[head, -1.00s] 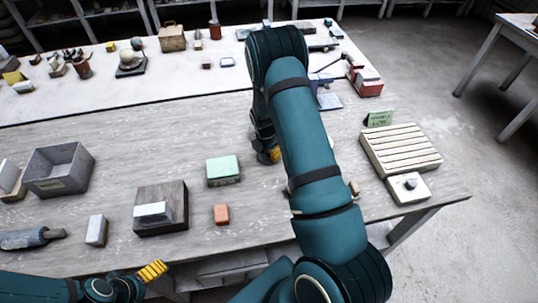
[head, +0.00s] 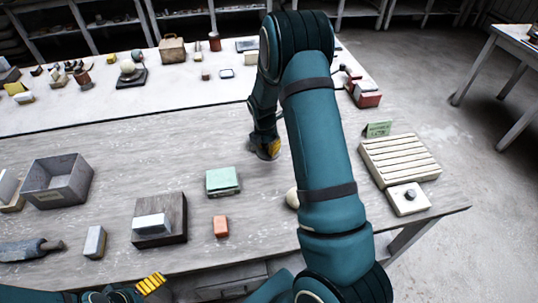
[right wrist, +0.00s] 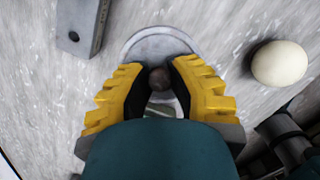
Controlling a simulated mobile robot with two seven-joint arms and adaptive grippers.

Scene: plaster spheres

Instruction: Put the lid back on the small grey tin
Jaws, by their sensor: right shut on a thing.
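My right gripper (right wrist: 160,80) is shut on the dark knob (right wrist: 160,77) of a round grey lid (right wrist: 158,42) in the right wrist view. The lid's disc shows beyond the fingers; the fingers cover its sides. A pale greenish patch shows between the fingers, too small to make out. In the head view the right gripper (head: 270,148) is over the middle of the table, partly behind my arm. I cannot make out the small grey tin. My left gripper (head: 150,284) is at the lower left, its jaw opening unclear.
A cream sphere (head: 292,198) is close to my right arm and also shows in the wrist view (right wrist: 278,63). A green-topped box (head: 222,180), an orange block (head: 220,226), a dark tray (head: 172,205) and a grey open box (head: 58,183) stand to the left. A slatted rack (head: 400,157) is at the right.

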